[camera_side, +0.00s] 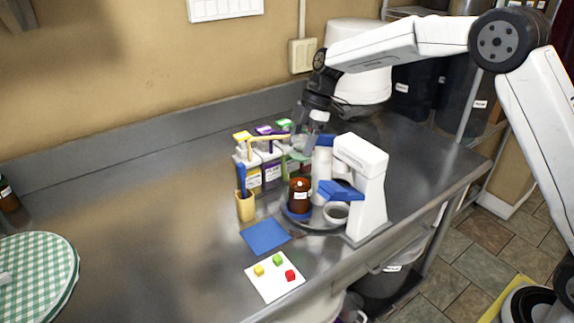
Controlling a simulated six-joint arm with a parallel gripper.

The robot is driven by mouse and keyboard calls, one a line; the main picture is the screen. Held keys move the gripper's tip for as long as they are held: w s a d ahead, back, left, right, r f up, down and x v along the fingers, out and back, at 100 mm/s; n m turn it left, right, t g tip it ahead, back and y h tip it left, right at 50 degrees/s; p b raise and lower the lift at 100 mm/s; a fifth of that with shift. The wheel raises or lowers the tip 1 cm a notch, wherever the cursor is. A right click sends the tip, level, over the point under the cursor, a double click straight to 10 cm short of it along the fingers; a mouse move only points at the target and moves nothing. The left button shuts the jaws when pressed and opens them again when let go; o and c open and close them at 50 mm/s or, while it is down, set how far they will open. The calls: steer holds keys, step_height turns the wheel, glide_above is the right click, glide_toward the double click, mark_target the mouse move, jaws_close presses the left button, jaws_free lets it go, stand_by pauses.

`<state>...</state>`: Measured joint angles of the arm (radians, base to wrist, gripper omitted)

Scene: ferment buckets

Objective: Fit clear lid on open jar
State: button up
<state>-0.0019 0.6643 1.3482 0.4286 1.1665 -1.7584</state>
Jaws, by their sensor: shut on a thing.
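My gripper (303,140) is above the crowded group of objects at the middle of the bench, pointing down. It is shut on a small, pale see-through thing that looks like the clear lid (298,146), partly lost against the bottles behind. A brown jar (299,196) with a pale label stands upright in a blue holder on a dark round base, below my gripper and apart from it. Its top looks open, but it is small in view.
A white machine (369,190) with blue parts stands right of the jar. Bottles with yellow, purple and green caps (264,130) stand behind. A tan cup (245,207) holds blue tools. A blue mat (265,237) and white card with cubes (262,288) lie in front.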

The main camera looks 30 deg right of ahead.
mark_target(301, 160)
steer(key=shift+f, duration=0.15)
steer(key=shift+f, duration=2.5)
steer(key=shift+f, duration=0.65)
stand_by(1.2)
steer(key=shift+s+d+f, duration=0.1)
steer(key=shift+d+f, duration=0.05)
steer(key=shift+f, duration=0.25)
stand_by(1.3)
steer(key=o, duration=1.3)
steer(key=shift+r, duration=0.1)
steer(key=shift+r, duration=4.15)
